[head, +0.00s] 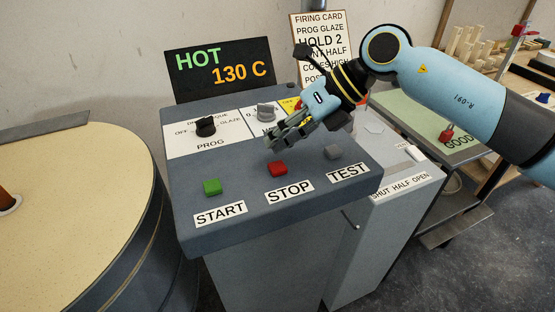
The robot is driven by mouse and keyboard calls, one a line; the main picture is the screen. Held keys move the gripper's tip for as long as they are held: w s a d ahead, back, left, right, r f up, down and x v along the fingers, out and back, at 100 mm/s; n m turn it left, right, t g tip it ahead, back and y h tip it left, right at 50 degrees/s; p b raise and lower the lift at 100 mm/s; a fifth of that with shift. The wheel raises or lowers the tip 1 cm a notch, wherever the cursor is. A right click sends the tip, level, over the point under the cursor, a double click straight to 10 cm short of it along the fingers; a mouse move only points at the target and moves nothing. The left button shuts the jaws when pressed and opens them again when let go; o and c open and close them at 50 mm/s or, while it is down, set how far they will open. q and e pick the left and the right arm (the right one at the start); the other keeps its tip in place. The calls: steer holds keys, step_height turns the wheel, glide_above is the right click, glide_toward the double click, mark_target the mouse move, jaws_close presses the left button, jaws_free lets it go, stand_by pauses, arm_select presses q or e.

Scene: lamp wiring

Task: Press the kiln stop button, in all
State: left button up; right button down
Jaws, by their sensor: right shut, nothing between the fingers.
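The kiln panel (240,170) is a grey sloped console with three buttons along its front. The red stop button (277,168) sits in the middle, above the STOP label (289,191). The green start button (212,187) is to its left and the grey test button (333,153) to its right. My right gripper (271,144) is shut and empty, its fingertips over the panel just behind the red button and apart from it in the picture. My left gripper is not in view.
A display (223,70) reads HOT 130 C. The PROG knob (205,127) and a second grey knob (266,110) stand behind the buttons. A firing card (318,30) is at the back. A round kiln-like drum (75,190) stands left, and a lever box labelled SHUT HALF OPEN (400,194) right.

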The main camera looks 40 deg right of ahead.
mark_target(278, 163)
step_height(278, 163, up, 4)
steer(key=shift+f+p, duration=0.25)
steer(key=shift+p, duration=0.85)
